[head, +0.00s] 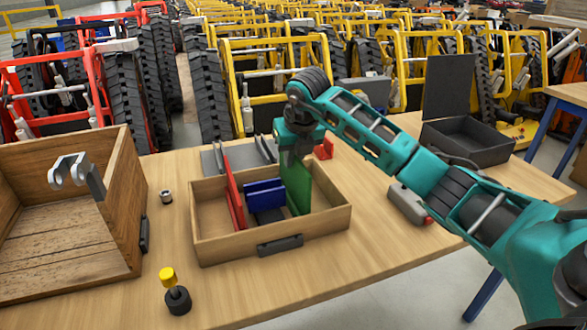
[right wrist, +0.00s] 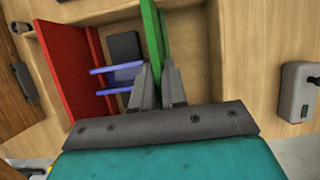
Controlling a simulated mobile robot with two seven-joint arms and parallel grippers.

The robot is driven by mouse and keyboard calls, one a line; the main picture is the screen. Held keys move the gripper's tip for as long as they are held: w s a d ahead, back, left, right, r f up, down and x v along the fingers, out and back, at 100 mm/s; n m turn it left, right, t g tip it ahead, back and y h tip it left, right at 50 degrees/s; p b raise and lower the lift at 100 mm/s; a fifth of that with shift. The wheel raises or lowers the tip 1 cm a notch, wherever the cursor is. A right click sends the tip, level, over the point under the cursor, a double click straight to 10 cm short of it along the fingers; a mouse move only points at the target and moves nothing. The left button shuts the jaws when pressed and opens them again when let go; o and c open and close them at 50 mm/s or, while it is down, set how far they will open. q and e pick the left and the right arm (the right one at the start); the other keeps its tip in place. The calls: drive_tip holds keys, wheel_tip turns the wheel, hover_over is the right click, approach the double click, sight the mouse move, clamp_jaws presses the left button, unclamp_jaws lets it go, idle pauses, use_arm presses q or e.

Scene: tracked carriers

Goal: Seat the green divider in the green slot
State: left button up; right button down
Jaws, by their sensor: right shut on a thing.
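My right gripper (head: 297,150) is shut on the upright green divider (head: 298,190). The divider stands in or just above the right part of the wooden tray (head: 206,232); I cannot tell whether its lower edge touches the floor. In the right wrist view the gripper's fingers (right wrist: 158,85) pinch the green divider (right wrist: 151,32), which reaches away from them toward the tray's wall. I cannot make out the green slot; the divider and gripper may hide it. My left gripper is not in view.
A red divider (head: 234,195) stands at the tray's left, and a blue piece (head: 264,193) in its middle near a dark block. A wooden crate (head: 122,200) stands left and an open dark box (head: 470,143) back right. A yellow-topped knob (head: 175,290) stands in front.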

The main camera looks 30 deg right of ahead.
sight(294, 169)
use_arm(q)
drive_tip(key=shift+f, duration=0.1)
use_arm(e)
drive_tip(key=shift+f, duration=1.55)
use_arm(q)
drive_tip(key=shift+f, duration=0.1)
use_arm(e)
drive_tip(key=shift+f, duration=0.1)
drive_tip(key=c, duration=1.2)
unclamp_jaws()
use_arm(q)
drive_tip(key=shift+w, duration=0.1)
use_arm(e)
drive_tip(key=shift+o, duration=0.2)
drive_tip(key=shift+r, duration=0.25)
drive_tip(key=p+v, duration=0.1)
drive_tip(key=v, duration=1)
drive_tip(key=shift+s+r, duration=0.2)
drive_tip(key=shift+r, duration=0.15)
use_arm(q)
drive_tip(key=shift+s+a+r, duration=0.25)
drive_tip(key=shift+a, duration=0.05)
use_arm(e)
drive_tip(key=shift+s, duration=0.1)
